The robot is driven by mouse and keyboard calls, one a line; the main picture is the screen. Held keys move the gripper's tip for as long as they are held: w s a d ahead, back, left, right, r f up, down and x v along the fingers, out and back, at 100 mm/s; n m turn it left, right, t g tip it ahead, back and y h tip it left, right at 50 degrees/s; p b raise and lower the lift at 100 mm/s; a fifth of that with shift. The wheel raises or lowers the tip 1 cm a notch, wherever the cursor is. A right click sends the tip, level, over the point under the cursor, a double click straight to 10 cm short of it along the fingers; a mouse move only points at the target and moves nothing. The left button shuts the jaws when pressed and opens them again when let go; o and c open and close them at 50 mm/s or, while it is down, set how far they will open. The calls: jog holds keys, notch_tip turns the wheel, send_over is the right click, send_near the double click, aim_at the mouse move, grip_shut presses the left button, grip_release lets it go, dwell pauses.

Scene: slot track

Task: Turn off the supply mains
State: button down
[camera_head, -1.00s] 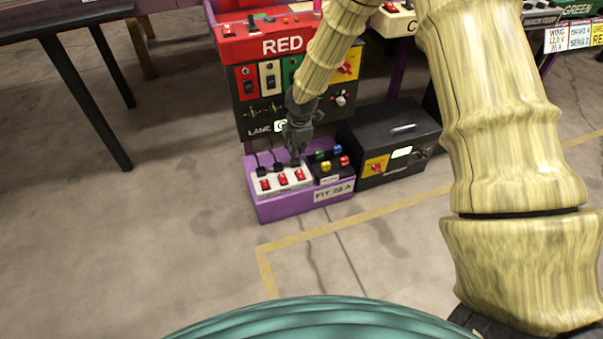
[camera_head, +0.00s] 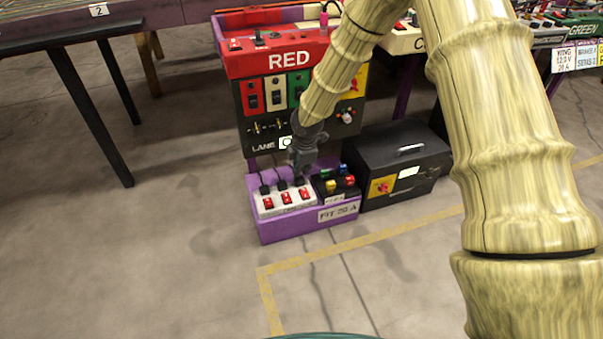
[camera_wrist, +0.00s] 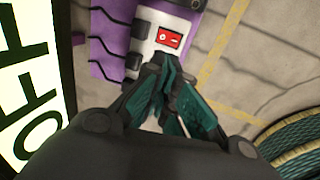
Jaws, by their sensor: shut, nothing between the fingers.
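A white socket strip (camera_head: 262,207) lies in a purple tray (camera_head: 283,231) on the floor, with red rocker switches (camera_head: 286,198) along its front and black plugs (camera_head: 281,186) behind them. My gripper (camera_head: 302,171) is shut and empty, pointing down at the right end of the strip. In the wrist view, the shut fingertips (camera_wrist: 158,62) are close to one red rocker (camera_wrist: 168,39) with white marks; I cannot tell whether they touch the strip. A black supply box (camera_head: 405,160) with a red rotary switch on a yellow plate (camera_head: 382,187) stands right of the tray.
A small black box with coloured knobs (camera_head: 332,186) shares the tray. The red lane panel (camera_head: 288,62) rises behind it. A dark table (camera_head: 70,35) stands at left. Floor (camera_head: 180,260) in front is clear, with yellow tape (camera_head: 330,252).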

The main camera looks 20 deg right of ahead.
aim_at(305, 193)
jog(key=b+x, duration=0.6)
jog(key=x, duration=0.5)
jog(key=shift+f, duration=0.25)
jog(key=shift+w+r+p, duration=0.1)
jog(key=shift+r+p, duration=0.1)
jog(key=shift+p, duration=0.75)
